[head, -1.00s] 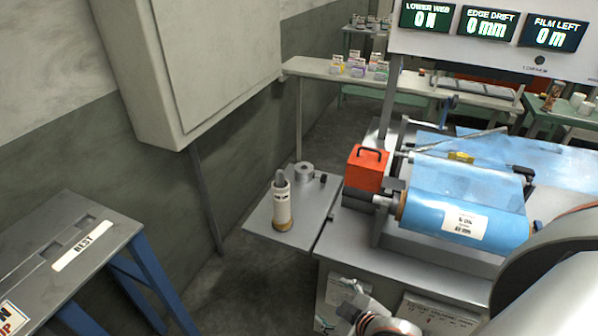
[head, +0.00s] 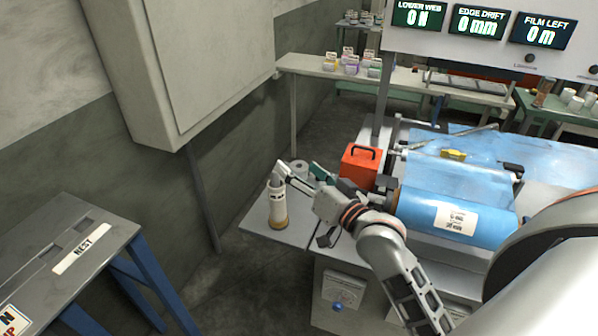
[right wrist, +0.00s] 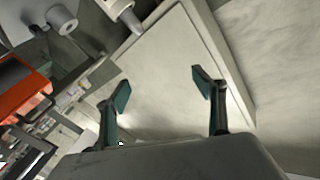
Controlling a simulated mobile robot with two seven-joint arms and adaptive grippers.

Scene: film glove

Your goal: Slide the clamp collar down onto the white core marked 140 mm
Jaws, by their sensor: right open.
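The white core (head: 277,206) stands upright on the grey side shelf, with a tan base; its print is too small to read. A grey ring-like collar (head: 300,167) sits on the shelf behind it, partly hidden by my right gripper. My right gripper (head: 299,172) is open over the shelf beside the top of the core. In the right wrist view, the open teal-tipped fingers (right wrist: 160,88) have nothing between them. The collar (right wrist: 62,20) and the core (right wrist: 117,7) show beyond them at the upper left. My left gripper is out of view.
The grey shelf (head: 254,219) joins the machine. An orange box (head: 361,166) with a black handle and a blue film roll (head: 450,210) stand to the right. A wall cabinet (head: 195,65) hangs upper left. A grey bench (head: 65,240) stands at left.

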